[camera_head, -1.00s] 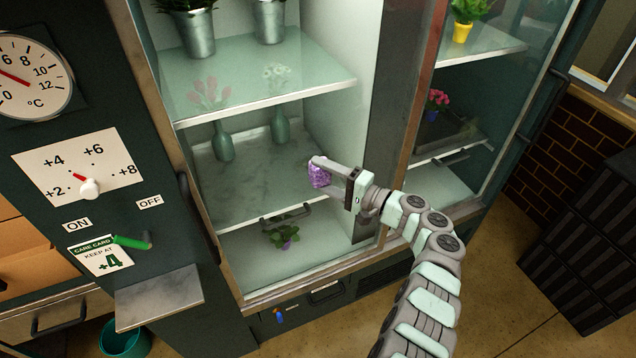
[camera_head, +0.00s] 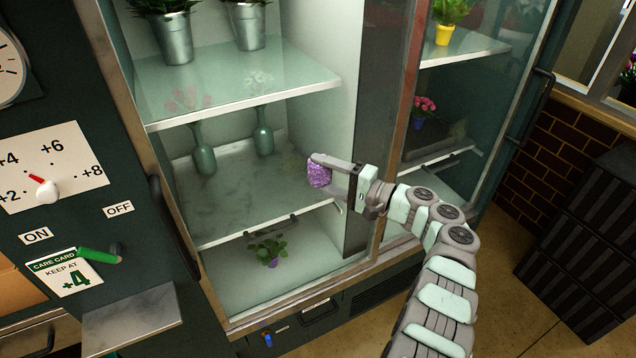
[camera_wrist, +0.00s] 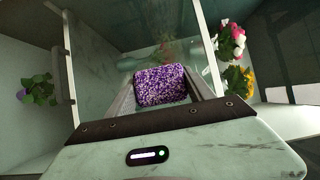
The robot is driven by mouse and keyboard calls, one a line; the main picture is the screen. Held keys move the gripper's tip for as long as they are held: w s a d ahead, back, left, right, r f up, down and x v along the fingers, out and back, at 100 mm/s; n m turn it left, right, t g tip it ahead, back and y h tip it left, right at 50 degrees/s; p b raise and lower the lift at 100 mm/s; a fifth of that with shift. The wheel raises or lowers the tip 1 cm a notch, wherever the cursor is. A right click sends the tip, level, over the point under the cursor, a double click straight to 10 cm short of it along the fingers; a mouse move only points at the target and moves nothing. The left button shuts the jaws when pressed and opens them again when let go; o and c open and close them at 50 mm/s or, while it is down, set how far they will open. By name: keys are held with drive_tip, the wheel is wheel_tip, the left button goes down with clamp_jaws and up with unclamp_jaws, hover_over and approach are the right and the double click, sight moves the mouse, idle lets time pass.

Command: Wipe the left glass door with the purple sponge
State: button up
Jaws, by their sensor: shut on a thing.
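The purple sponge (camera_head: 319,172) is speckled and held between the fingers of my gripper (camera_head: 335,178). It also shows in the wrist view (camera_wrist: 161,86), pinched at the ends of the two fingers (camera_wrist: 163,98). The left glass door (camera_head: 228,190) is a see-through pane with greyish smudges around its middle, left of the sponge. The sponge is in front of the right part of this pane. I cannot tell whether it touches the glass.
Behind the glass are shelves with metal pots (camera_head: 171,36), vases (camera_head: 203,150) and a small potted plant (camera_head: 268,250). A dark handle (camera_head: 172,228) stands at the door's left edge. The right glass door (camera_head: 470,110) is beside my arm. Black crates (camera_head: 585,240) stand at right.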

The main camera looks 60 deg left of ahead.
drive_tip(key=shift+w+f+b, duration=0.25)
drive_tip(key=shift+w+b, duration=0.55)
drive_tip(key=shift+b, duration=1.05)
drive_tip(key=shift+w+d+r+b, duration=0.1)
drive_tip(key=shift+w+r+b, duration=0.15)
drive_tip(key=shift+b, duration=0.35)
drive_tip(key=shift+s+r+p, duration=0.1)
drive_tip(key=shift+r+p, duration=0.1)
drive_tip(key=shift+p, duration=0.3)
drive_tip(key=shift+s+p, duration=0.3)
drive_tip(key=shift+p, duration=0.5)
drive_tip(key=s+p, duration=0.1)
drive_tip(key=p, duration=0.2)
drive_tip(key=shift+s+r, duration=0.1)
drive_tip(key=shift+s, duration=0.1)
drive_tip(key=s+p, duration=0.1)
drive_tip(key=p, duration=0.2)
drive_tip(key=shift+s+a, duration=0.2)
drive_tip(key=shift+s, duration=0.2)
